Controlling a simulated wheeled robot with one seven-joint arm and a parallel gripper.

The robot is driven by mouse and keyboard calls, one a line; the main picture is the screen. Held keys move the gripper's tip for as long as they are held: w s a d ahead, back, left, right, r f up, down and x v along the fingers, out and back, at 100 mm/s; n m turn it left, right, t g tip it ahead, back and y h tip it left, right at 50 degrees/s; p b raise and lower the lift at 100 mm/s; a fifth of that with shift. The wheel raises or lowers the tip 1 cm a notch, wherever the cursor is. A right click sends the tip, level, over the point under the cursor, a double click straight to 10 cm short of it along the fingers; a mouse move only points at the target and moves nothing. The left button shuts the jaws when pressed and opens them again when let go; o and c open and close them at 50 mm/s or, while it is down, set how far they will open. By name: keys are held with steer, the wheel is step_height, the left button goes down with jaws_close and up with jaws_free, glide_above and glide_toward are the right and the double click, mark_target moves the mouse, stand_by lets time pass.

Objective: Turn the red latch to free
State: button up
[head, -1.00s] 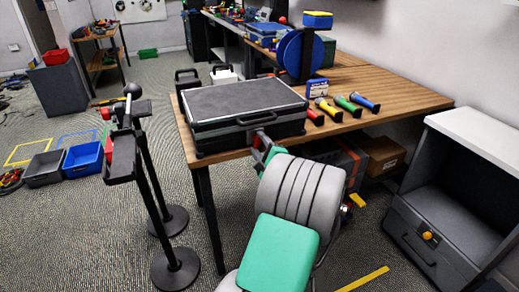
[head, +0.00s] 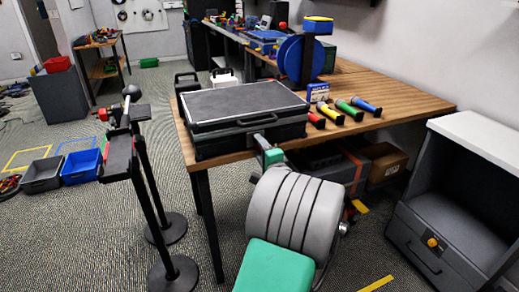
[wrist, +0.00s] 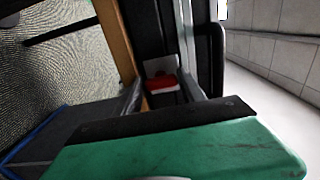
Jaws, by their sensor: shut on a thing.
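A dark hard case (head: 246,113) with a grey top lies on the wooden table near its front left corner. My gripper (head: 264,145) reaches the front side of this case, just below its handle. In the wrist view, the red latch (wrist: 161,84) shows small against the dark case side, with a pale piece just behind it. My gripper (wrist: 160,92) has a finger on each side of the latch and is shut on it. The lower part of the latch is partly hidden between the fingers, and its exact angle is hard to tell.
A black stand (head: 152,205) is left of the table. A grey cabinet (head: 440,240) stands at the right. Boxes sit under the table.

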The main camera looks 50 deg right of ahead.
steer(key=o, duration=1.4)
steer(key=shift+c, duration=0.2)
steer(key=v, duration=0.8)
steer(key=shift+d, duration=0.1)
